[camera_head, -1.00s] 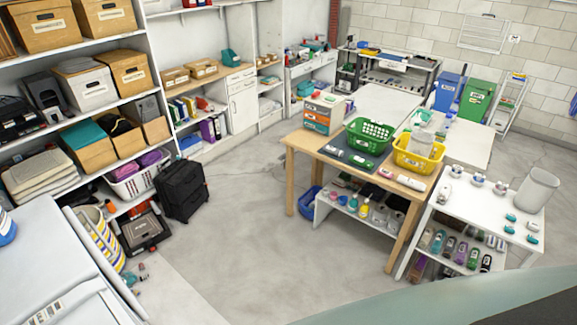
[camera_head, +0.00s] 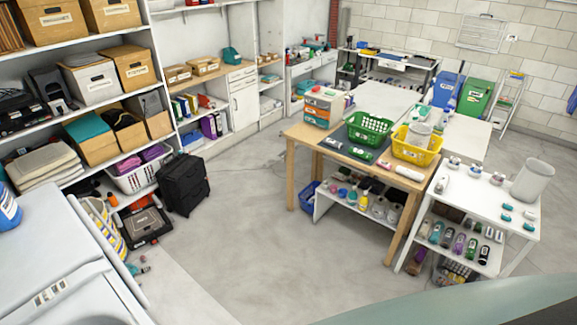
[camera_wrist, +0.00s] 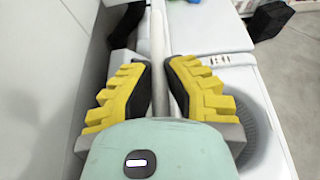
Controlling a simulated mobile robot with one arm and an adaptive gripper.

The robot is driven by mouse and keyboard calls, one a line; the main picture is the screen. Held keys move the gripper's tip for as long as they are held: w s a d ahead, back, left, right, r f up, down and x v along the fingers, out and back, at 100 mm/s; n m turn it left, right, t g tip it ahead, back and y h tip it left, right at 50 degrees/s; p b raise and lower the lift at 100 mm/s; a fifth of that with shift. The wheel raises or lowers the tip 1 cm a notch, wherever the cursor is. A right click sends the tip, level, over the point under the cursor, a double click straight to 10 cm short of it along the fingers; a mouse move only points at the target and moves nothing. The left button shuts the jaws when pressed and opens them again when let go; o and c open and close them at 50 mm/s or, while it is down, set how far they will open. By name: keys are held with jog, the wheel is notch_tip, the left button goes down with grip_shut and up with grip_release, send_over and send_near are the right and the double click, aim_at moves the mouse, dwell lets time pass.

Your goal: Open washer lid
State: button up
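The white washer (camera_head: 45,250) stands at the lower left of the head view, with a small label panel on its top and a curved rim at the picture's bottom edge. In the wrist view the washer (camera_wrist: 237,72) is on the right, with part of a round grey drum opening (camera_wrist: 252,122) showing. My gripper (camera_wrist: 157,62) has yellow fingers with dark pads, spread apart. A pale upright strip, which looks like an edge of the lid (camera_wrist: 157,35), runs between the fingers. I cannot tell whether either finger touches it. My gripper is not seen in the head view.
A blue bottle (camera_head: 8,208) stands on the white surface at far left. The wooden table (camera_head: 300,134) and white table (camera_head: 470,200) are at right. The middle floor is clear.

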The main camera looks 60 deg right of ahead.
jog(key=shift+o, duration=0.7)
jog(key=shift+s+d+f, duration=0.1)
jog(key=shift+f, duration=0.15)
jog(key=o, duration=0.4)
jog(key=shift+r, duration=0.2)
jog(key=shift+v, duration=4.7)
jog(key=shift+s+r, duration=0.3)
jog(key=shift+s, duration=0.05)
jog(key=shift+s+r, duration=0.2)
jog(key=shift+s, duration=0.55)
